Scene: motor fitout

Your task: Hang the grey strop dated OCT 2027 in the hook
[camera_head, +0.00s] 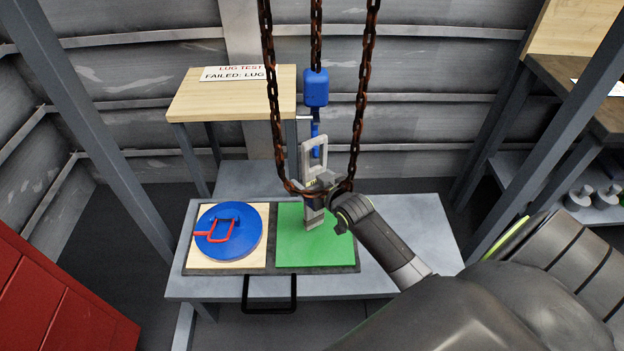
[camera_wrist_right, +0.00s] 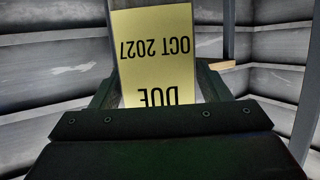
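The grey strop (camera_head: 308,158) stands roughly upright, slightly tilted, above the green square. Its upper loop overlaps the lower end of the blue hook (camera_head: 316,132); I cannot tell whether the hook passes through the loop. My right gripper (camera_head: 322,190) is shut on the strop's middle, beside the chain. In the right wrist view, a yellow label (camera_wrist_right: 157,55) reading "DUE OCT 2027", upside down, sits between the fingers. The hook hangs from a blue block on a rusty chain. My left gripper is not in view.
A rusty chain loop (camera_head: 362,90) hangs around the strop and my right wrist. The grey table (camera_head: 400,225) bears a green square (camera_head: 290,250) and a blue disc (camera_head: 212,247) with a red shackle-like piece. A wooden bench (camera_head: 190,103) with a "FAILED: LUG" sign stands behind.

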